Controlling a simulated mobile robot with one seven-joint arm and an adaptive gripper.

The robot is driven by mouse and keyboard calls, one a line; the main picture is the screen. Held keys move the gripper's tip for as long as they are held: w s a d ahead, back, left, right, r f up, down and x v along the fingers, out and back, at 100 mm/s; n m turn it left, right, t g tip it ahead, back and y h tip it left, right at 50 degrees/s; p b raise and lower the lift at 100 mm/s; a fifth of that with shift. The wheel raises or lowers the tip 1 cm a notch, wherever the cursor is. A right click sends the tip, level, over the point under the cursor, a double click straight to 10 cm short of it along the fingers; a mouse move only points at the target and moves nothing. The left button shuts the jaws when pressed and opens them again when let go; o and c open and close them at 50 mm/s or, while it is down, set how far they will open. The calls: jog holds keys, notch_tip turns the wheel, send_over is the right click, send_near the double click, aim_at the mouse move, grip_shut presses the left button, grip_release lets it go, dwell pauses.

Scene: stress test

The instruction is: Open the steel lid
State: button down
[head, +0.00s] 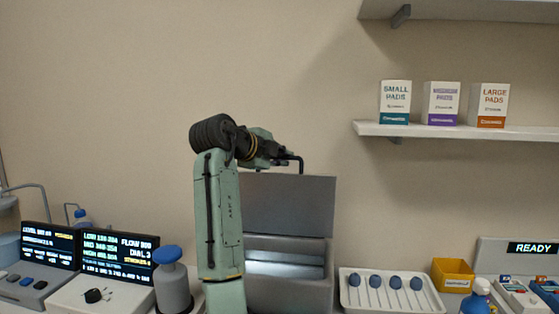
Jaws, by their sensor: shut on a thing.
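The steel lid (290,207) is a flat grey panel. It stands raised, close to upright, at the back of a grey steel box (290,292). The box's front opening shows a bright interior below the lid. My gripper (284,160) is at the lid's top edge, shut on a dark bar-like handle (301,164) there. The fingertips are small and partly hidden by my wrist. My green arm covers the left side of the lid and box.
Left of the box stand a blue-topped grey bottle (173,285) and two display consoles (118,258). Right are a white tray (390,302) with several blue-knobbed items, a yellow bin (453,273) and a blue spray bottle (480,294). A shelf (455,131) holds three boxes.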

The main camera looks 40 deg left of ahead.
jog(key=shift+w+a+r+g, duration=0.1)
jog(key=shift+w+a+g, duration=0.4)
jog(key=shift+w, duration=0.5)
jog(key=shift+a, duration=0.1)
jog(key=c, duration=2)
grip_release()
jog(key=shift+o, duration=0.2)
jog(key=v, duration=1.2)
jog(key=shift+a, duration=0.15)
